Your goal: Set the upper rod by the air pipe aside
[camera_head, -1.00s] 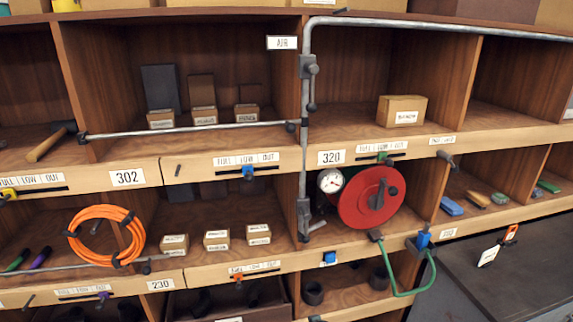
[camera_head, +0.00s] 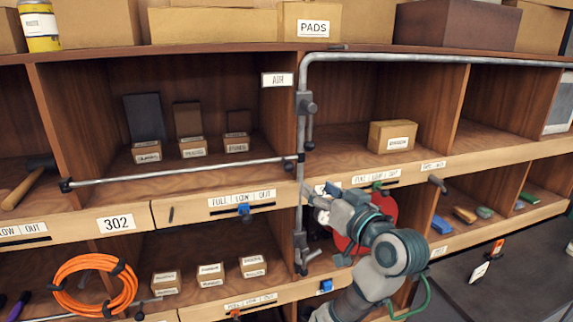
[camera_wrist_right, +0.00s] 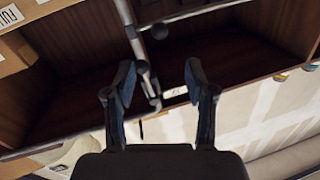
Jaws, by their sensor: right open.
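The upper rod (camera_head: 180,173) is a thin grey bar across the front of the upper left compartment. Its right end meets a dark knob by the vertical air pipe (camera_head: 303,130); its left end has a dark cap. My right gripper (camera_head: 318,193) is just right of the pipe, below the rod's right end, with its arm coming up from the bottom. The right wrist view shows the gripper (camera_wrist_right: 160,88) open, its two dark fingers apart, with the pipe (camera_wrist_right: 138,45) behind and between them. I cannot tell whether it touches anything. My left gripper is not in view.
A red reel (camera_head: 385,207) is partly hidden behind my right arm. Small boxes (camera_head: 193,147) stand behind the rod. An orange hose coil (camera_head: 95,285) hangs lower left, and a hammer (camera_head: 22,190) lies at far left. A dark bench (camera_head: 500,280) is at lower right.

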